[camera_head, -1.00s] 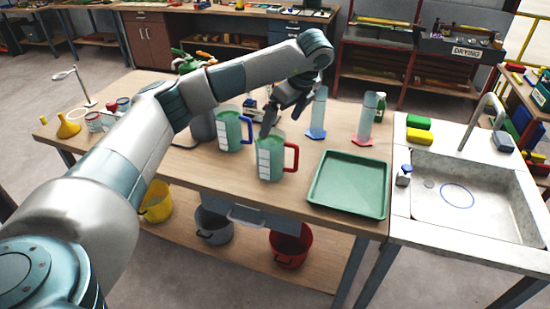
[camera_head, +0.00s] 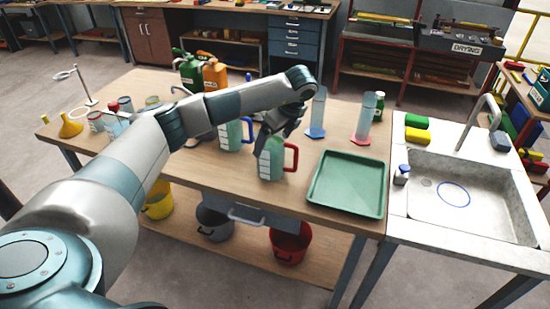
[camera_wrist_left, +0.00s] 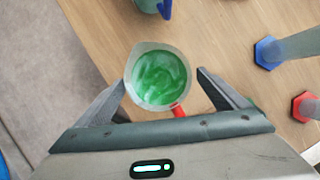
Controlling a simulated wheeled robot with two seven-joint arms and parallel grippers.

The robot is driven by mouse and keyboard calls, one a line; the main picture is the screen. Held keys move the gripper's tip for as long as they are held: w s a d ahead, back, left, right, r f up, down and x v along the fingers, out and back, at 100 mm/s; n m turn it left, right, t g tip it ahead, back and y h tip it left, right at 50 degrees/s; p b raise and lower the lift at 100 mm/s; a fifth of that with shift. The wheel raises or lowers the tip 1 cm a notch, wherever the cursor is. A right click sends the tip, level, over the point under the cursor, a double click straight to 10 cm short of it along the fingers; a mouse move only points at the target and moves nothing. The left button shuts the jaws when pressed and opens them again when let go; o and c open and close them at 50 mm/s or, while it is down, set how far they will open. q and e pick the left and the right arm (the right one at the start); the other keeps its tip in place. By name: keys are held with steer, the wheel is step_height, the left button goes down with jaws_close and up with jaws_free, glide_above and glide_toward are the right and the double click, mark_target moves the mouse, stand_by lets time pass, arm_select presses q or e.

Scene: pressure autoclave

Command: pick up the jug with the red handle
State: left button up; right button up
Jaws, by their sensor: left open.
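The jug with the red handle (camera_head: 271,163) stands upright on the wooden table and holds green liquid. Its red handle points right in the head view. In the left wrist view the jug (camera_wrist_left: 160,78) is seen from above, its rim between and just beyond my left fingertips, with the red handle toward the palm. My left gripper (camera_head: 276,138) is over the jug's top, pointing down; it also shows in the left wrist view (camera_wrist_left: 162,82), open, with the fingers apart on either side. The far side of the jug's rim is partly hidden by the gripper in the head view. My right gripper is not visible.
A jug with a blue handle (camera_head: 232,136) stands close behind on the left. A green tray (camera_head: 346,183) lies to the right. Cylinders with a blue base (camera_head: 316,132) and a red base (camera_head: 362,138) stand behind. A sink (camera_head: 470,190) is at the right.

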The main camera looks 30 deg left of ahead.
arm_select(q)
steer(key=p+x, duration=0.2)
steer(key=x, duration=0.1)
steer(key=p+x, duration=0.1)
steer(key=shift+s+d+f, duration=0.1)
steer(key=shift+d+f, duration=0.1)
steer(key=shift+f, duration=0.1)
steer(key=shift+a+f, duration=0.15)
steer(key=shift+f, duration=0.2)
steer(key=c, duration=1.2)
steer(key=shift+r, duration=0.15)
